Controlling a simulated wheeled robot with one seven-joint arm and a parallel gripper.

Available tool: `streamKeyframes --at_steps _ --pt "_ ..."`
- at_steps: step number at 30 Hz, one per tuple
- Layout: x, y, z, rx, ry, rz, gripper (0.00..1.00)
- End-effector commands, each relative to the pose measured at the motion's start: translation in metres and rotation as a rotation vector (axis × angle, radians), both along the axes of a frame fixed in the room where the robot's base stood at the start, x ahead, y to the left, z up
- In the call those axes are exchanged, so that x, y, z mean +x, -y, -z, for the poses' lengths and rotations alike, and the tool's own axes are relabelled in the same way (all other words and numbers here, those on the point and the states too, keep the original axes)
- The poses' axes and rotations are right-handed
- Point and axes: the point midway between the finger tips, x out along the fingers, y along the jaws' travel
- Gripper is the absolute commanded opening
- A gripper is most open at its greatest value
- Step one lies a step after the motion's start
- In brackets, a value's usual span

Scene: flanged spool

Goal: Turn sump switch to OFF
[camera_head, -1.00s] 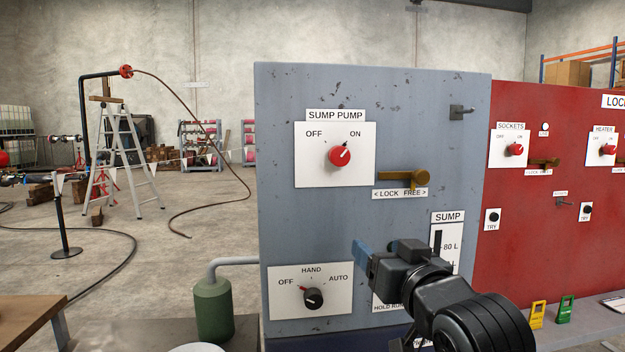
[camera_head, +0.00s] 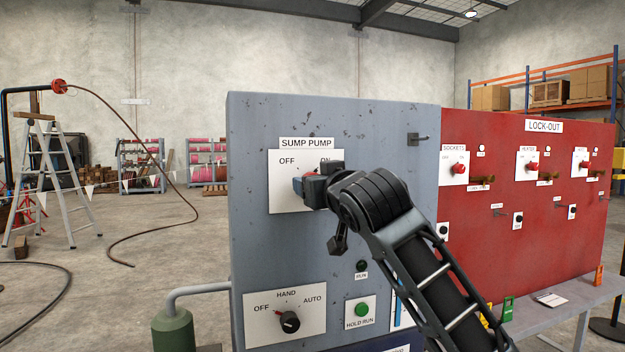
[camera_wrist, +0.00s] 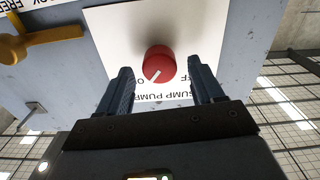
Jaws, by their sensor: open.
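The sump pump switch is a red knob (camera_wrist: 158,65) on a white plate (camera_head: 281,205) marked OFF and ON, on the grey panel (camera_head: 250,240). In the wrist view, which is upside down, its white pointer line aims lower left, toward ON. My gripper (camera_wrist: 161,80) is open. Its two fingers stand on either side of the knob in the picture; I cannot tell whether they touch it. In the head view my gripper (camera_head: 312,186) is in front of the plate and hides most of the knob. The brass lock lever (camera_wrist: 38,42) shows beside the plate in the wrist view.
Below is a black HAND/AUTO selector (camera_head: 289,322) with its red pointer toward OFF. A green HOLD RUN button (camera_head: 361,310) sits beside it. A red lock-out panel (camera_head: 540,220) adjoins on the right. A green cylinder (camera_head: 173,333) stands lower left.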

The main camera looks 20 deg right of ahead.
Motion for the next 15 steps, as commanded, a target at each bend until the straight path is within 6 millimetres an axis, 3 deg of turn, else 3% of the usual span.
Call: streamKeyframes --at_steps 6,15 --pt "0.021 -0.001 0.000 -0.001 -0.001 -0.001 0.67" --pt "0.024 -0.001 0.001 0.000 0.000 -0.001 0.67"
